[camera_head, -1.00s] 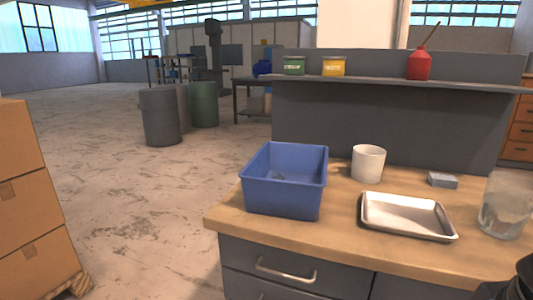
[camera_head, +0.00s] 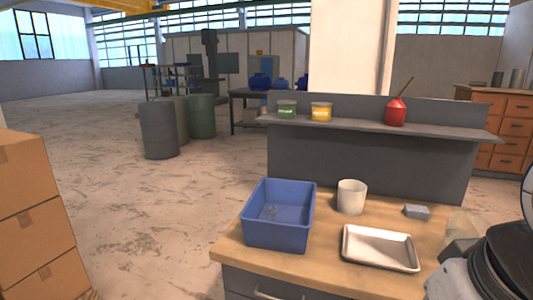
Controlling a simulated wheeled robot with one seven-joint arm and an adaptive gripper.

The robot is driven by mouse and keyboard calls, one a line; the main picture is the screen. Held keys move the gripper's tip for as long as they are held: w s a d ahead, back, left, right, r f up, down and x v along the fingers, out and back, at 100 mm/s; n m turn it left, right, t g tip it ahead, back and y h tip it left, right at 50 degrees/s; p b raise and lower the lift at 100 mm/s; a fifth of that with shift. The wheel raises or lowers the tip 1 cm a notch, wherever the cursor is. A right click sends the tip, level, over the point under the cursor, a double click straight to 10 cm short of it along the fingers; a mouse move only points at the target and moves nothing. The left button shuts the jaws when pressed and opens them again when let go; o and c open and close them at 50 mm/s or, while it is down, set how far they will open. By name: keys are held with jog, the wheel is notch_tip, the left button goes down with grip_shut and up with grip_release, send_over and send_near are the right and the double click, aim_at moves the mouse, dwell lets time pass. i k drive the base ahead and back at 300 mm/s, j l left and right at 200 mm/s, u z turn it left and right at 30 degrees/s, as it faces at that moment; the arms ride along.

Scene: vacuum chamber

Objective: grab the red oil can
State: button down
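The red oil can (camera_head: 396,112) stands upright on the right part of the grey shelf (camera_head: 447,133) above the workbench. Its thin spout tilts up to the right. A yellow tin (camera_head: 321,112) and a green tin (camera_head: 286,110) stand to its left on the same shelf, with a clear gap between the can and the yellow tin. Part of my arm shows at the lower right, in front of the bench. My gripper's fingertips cannot be made out, and nothing of mine touches the can.
The wooden benchtop (camera_head: 325,244) holds a blue bin (camera_head: 279,232), a white cup (camera_head: 351,197), a metal tray (camera_head: 380,248) and a small grey block (camera_head: 417,212). My arm partly hides a clear jar (camera_head: 461,226). Stacked cardboard boxes (camera_head: 27,205) stand at left. Open floor lies between.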

aim_at(395, 111)
jog(key=l+z, duration=0.1)
jog(key=z, duration=0.55)
jog(key=i+l+z, duration=0.25)
jog(key=l, duration=0.2)
jog(key=i+l+z, duration=0.1)
jog(key=l+z, duration=0.2)
jog(key=l, duration=0.2)
jog(key=i+l+z, duration=0.55)
jog(key=l, duration=0.15)
jog(key=i+l+z, duration=0.2)
jog(key=i, duration=0.25)
jog(key=i+l+z, duration=0.15)
jog(key=i, duration=0.35)
jog(key=i+u, duration=0.75)
jog(key=i, duration=0.2)
jog(key=i+l+u, duration=0.35)
jog(key=i+j+u, duration=0.1)
jog(key=i+u, duration=0.3)
jog(key=i, duration=0.6)
jog(key=i+l+u, duration=0.2)
jog(key=i+u, duration=0.2)
jog(key=i, duration=0.6)
jog(key=i+j+u, duration=0.1)
jog(key=i+u, duration=0.35)
jog(key=i+l+u, duration=0.1)
jog(key=i+u, duration=0.35)
jog(key=i+l+u, duration=0.25)
jog(key=i+u, duration=0.25)
